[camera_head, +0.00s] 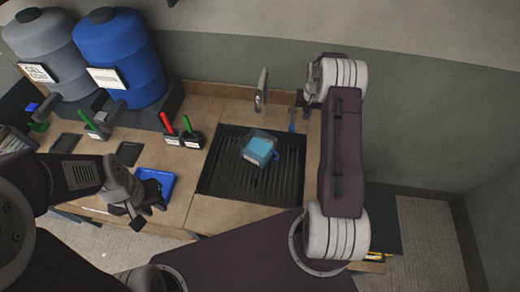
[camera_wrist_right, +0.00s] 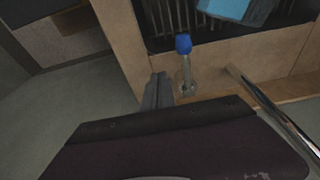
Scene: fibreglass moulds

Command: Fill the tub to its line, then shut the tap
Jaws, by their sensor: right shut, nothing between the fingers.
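The tub (camera_head: 260,147), blue and grey, sits on the dark slatted grate of the sink. Its level and its line are too small to make out. A corner of the tub (camera_wrist_right: 238,8) shows at the top of the right wrist view. The tap's curved metal spout (camera_head: 261,90) stands behind the sink; I can make out no stream. The tap lever (camera_head: 292,120) has a blue knob (camera_wrist_right: 183,44). My right gripper (camera_head: 307,110) is shut and empty beside the lever; its fingertips (camera_wrist_right: 158,80) appear left of it, apart from it. My left gripper (camera_head: 148,212) hangs near a blue tray, its fingers unclear.
The blue tray (camera_head: 168,181) lies on the counter left of the sink grate (camera_head: 215,178). Red and green handles stand in dark holders (camera_head: 191,138). A grey drum (camera_head: 45,50) and a blue drum (camera_head: 118,55) stand at the back left. The wall closes the back.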

